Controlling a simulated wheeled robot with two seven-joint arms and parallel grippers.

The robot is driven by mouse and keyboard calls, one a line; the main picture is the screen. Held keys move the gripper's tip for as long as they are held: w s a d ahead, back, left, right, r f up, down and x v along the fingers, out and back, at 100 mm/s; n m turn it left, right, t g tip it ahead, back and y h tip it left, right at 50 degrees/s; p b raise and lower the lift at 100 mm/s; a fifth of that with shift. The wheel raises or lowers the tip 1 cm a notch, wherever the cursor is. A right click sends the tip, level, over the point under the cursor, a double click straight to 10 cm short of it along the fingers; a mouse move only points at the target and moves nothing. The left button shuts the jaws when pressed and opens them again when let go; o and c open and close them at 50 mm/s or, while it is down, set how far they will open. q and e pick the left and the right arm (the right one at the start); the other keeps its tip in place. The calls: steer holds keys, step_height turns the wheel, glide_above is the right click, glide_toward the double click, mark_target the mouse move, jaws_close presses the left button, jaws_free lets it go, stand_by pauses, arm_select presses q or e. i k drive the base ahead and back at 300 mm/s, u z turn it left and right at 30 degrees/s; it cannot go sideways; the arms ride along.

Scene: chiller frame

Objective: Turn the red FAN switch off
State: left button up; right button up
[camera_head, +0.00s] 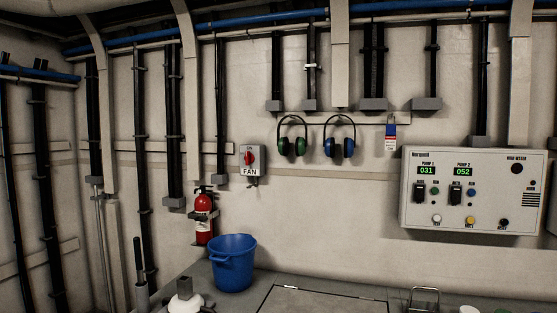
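The FAN switch (250,160) is a small grey box on the far wall, left of the picture's middle. It has a red rotary knob on its front and a white label reading FAN below the knob. The knob's handle looks roughly upright, but the small position marks cannot be read. Nothing covers the switch. Neither of my grippers shows in the head view.
A red fire extinguisher (203,218) hangs below and left of the switch. A blue bucket (233,264) stands below. Two ear defenders (292,142) (340,142) hang to the right. Wall before the switch is clear.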

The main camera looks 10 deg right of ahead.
mark_target(249, 158)
steer(key=z, duration=0.5)
steer(key=k, duration=0.6)
steer(key=z, duration=0.35)
steer(key=i, duration=1.45)
steer(key=u, duration=1.5)
steer(key=i, duration=0.65)
steer(key=u, duration=0.65)
